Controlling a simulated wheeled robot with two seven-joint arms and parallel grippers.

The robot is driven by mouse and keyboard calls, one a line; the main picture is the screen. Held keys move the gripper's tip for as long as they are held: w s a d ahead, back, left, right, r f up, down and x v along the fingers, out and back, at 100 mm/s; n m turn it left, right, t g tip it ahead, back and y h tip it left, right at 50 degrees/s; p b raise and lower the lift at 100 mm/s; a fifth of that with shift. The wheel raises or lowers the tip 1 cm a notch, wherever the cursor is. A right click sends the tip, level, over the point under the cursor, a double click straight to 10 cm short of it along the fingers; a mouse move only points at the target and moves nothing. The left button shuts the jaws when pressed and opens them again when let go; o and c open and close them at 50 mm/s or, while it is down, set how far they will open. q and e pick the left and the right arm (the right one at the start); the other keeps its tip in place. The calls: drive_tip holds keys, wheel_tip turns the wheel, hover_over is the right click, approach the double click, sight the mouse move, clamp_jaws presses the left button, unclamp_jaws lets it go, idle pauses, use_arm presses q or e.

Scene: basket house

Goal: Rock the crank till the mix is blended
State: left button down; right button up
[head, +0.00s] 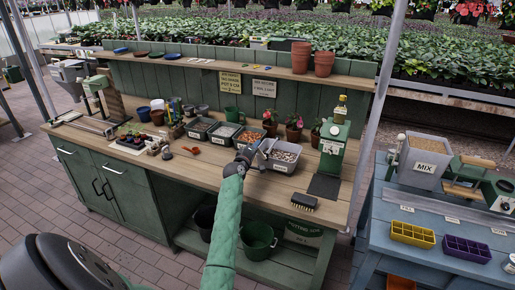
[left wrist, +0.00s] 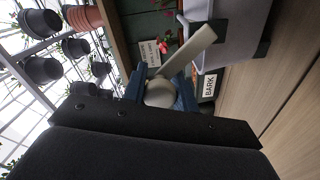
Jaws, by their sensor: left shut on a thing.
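My left gripper (head: 256,150) is over the potting bench, at the left edge of a grey bin of brown chunks (head: 284,157). In the left wrist view its blue fingers (left wrist: 160,92) are shut on a pale grey thing (left wrist: 188,50) with a rounded end and a flat bar. Whether this is a scoop or a crank part I cannot tell. The grey hopper marked MIX (head: 424,168) stands on the blue bench at the right, well apart from the gripper. It holds brown material. A pale knob on a post (head: 401,137) is at its left side. My right gripper is not in view.
Bins of material (head: 222,133) line the wooden bench top (head: 195,158). A green machine (head: 332,148) and a black brush (head: 303,202) are to the gripper's right. A yellow tray (head: 412,235) and a purple tray (head: 466,249) sit on the blue bench (head: 385,205).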

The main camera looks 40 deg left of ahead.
use_arm(q)
drive_tip(key=shift+a+f+n, duration=0.2)
drive_tip(key=shift+f+n, duration=0.45)
drive_tip(key=shift+n, duration=0.35)
drive_tip(key=shift+a+f+n, duration=0.15)
drive_tip(key=shift+f+n, duration=0.05)
drive_tip(key=shift+n, duration=0.4)
drive_tip(key=c, duration=1.1)
unclamp_jaws()
drive_tip(key=shift+r, duration=0.15)
